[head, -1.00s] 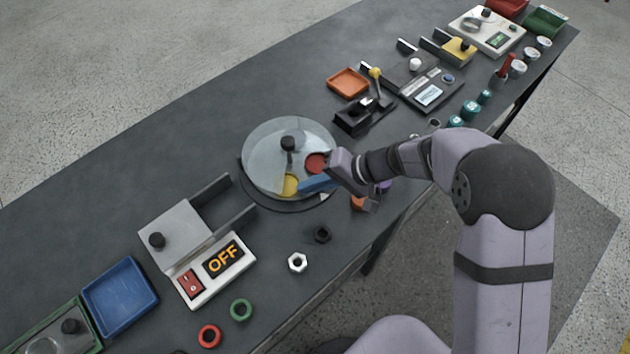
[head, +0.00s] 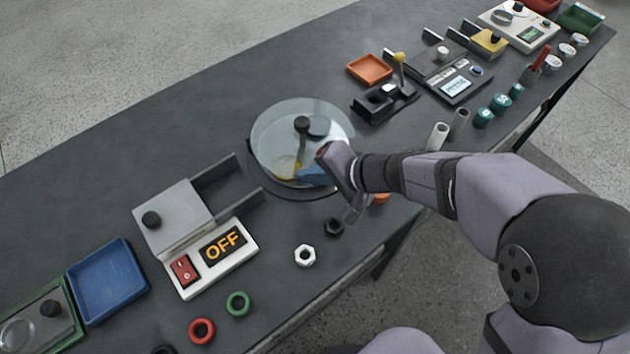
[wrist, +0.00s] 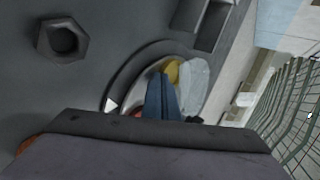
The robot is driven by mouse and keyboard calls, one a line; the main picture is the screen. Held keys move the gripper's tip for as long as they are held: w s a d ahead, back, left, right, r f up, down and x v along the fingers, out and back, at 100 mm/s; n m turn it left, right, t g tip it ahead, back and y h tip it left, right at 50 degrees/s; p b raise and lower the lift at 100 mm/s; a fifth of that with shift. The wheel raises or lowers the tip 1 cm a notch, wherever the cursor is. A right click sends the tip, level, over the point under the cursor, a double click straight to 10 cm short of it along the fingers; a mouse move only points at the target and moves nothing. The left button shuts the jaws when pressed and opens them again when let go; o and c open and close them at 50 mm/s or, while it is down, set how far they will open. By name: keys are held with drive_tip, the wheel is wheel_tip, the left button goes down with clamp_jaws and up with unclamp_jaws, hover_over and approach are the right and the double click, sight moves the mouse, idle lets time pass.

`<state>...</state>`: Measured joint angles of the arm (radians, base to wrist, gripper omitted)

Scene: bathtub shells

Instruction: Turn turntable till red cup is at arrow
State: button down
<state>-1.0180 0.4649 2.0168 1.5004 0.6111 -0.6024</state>
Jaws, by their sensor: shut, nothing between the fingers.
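The turntable (head: 268,128) is a clear round disc on a dark base, with a black knob (head: 302,124) near its middle. A yellow cup (head: 286,165) sits at its front left, and a dark blue-grey piece (head: 319,127) lies right of the knob. The red cup is mostly hidden behind my wrist; only a small reddish patch (head: 322,149) shows there. My gripper (head: 312,176) is shut and empty, its blue fingers over the disc's front, just right of the yellow cup. In the wrist view, the fingers (wrist: 157,97) reach beside the yellow cup (wrist: 172,72). The white arrow (wrist: 111,104) is on the base's rim.
A dark nut (head: 334,226) and white nut (head: 305,255) lie in front of the turntable. An orange thing (head: 380,197) sits near the table edge, partly behind my arm. A grey fixture (head: 172,215) with an OFF switch box (head: 212,262) stands left.

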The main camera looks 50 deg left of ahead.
drive_tip(key=shift+s+a+m+t+b, duration=0.15)
drive_tip(key=shift+s+m+t+b, duration=0.15)
drive_tip(key=shift+m+t+b, duration=0.15)
drive_tip(key=shift+r, duration=0.1)
drive_tip(key=w+d+r+p, duration=0.4)
drive_tip(key=d+r+p, duration=0.1)
drive_tip(key=d, duration=0.6)
drive_tip(key=shift+w+r+n+g, duration=0.4)
drive_tip(key=shift+r+n+g, duration=0.05)
drive_tip(key=shift+r, duration=0.4)
drive_tip(key=p+x, duration=0.1)
drive_tip(key=x, duration=0.9)
drive_tip(key=shift+s+a+r+p, duration=0.1)
drive_tip(key=shift+s+a+p, duration=0.1)
drive_tip(key=shift+a+p, duration=0.25)
drive_tip(key=shift+s+a+r+p, duration=0.15)
drive_tip(key=shift+a+p, duration=0.1)
drive_tip(key=shift+a, duration=0.4)
drive_tip(key=shift+s+a+f+p, duration=0.1)
drive_tip(key=shift+s+a+p, duration=0.05)
drive_tip(key=shift+a, duration=0.25)
drive_tip(key=shift+s+a+f+p, duration=0.1)
drive_tip(key=shift+a+p, duration=0.05)
drive_tip(key=shift+a, duration=0.2)
